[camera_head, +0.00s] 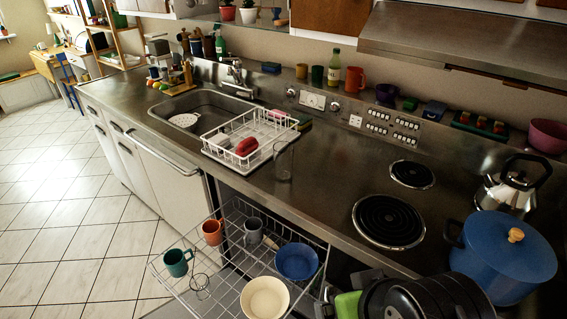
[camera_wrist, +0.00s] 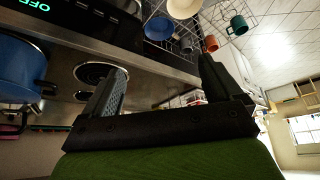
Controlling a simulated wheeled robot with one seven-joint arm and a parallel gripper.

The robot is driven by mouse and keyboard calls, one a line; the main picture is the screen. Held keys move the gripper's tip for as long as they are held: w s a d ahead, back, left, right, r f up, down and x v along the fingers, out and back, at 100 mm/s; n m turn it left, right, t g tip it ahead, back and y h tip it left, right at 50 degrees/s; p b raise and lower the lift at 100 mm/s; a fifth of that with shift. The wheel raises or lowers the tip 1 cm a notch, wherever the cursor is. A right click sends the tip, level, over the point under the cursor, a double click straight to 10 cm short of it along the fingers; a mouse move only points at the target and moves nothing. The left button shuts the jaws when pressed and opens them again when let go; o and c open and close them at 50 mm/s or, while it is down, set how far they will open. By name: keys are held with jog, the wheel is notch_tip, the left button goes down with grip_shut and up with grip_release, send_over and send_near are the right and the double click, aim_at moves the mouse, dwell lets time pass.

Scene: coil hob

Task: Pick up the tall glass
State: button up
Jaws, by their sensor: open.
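The tall glass (camera_head: 284,163) is clear and stands upright on the steel counter, just right of the white dish rack, in the head view. Its see-through walls blend into the counter. My gripper (camera_wrist: 162,72) is open and empty in the wrist view, with its two dark fingers apart. In the head view, part of my gripper and arm shows at the bottom right, low in front of the counter and well away from the glass. I cannot make out the glass in the wrist view.
A white dish rack (camera_head: 222,150) holds a red item. A pulled-out wire basket (camera_head: 190,292) with mugs and bowls juts out below the counter. Coil burners (camera_head: 388,221), a blue pot (camera_head: 503,262) and a kettle (camera_head: 507,186) are to the right. Counter around the glass is mostly clear.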

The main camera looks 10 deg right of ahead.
jog(key=w+d+r+m+t, duration=0.1)
jog(key=w+r+m+t, duration=0.1)
jog(key=w, duration=1.1)
jog(key=m+t+h+p, duration=0.1)
jog(key=t+h, duration=0.2)
jog(key=t, duration=0.2)
send_near(283, 158)
jog(key=shift+t, duration=0.3)
jog(key=x, duration=0.4)
jog(key=f+x, duration=0.1)
jog(key=x, duration=0.4)
jog(key=p+x, duration=0.1)
jog(key=x, duration=0.4)
jog(key=shift+s+a+f, duration=0.1)
jog(key=shift+s+f, duration=0.05)
jog(key=shift+s, duration=0.15)
jog(key=shift+h, duration=0.3)
jog(key=c, duration=1.2)
